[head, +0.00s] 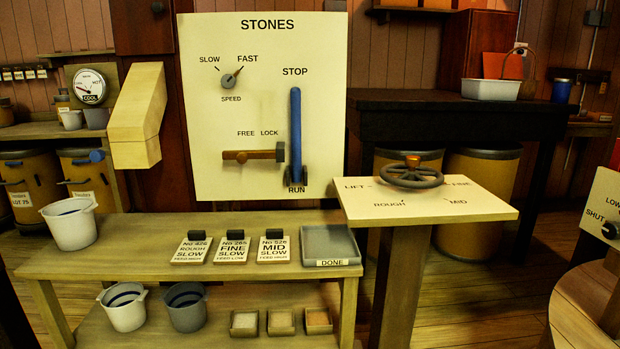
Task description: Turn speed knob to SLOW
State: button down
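The speed knob (228,81) is on the cream STONES panel (330,110) in the head view, above the word SPEED. The word SLOW (209,60) is printed up and left of the knob. Nothing covers the knob or its labels. My gripper is not in this view.
On the same panel, a blue lever (296,125) stands upright at right and a brown bolt (250,155) lies below the knob. A bench (130,260) with cards and a bucket stands in front. A handwheel table (470,208) is at right.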

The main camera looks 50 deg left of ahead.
aim_at(227, 80)
jog(key=u, duration=2.35)
jog(key=k, duration=0.45)
jog(key=u, duration=1.05)
jog(key=i, duration=1.4)
jog(key=z, duration=1.05)
jog(key=i, duration=0.55)
jog(key=z, duration=0.55)
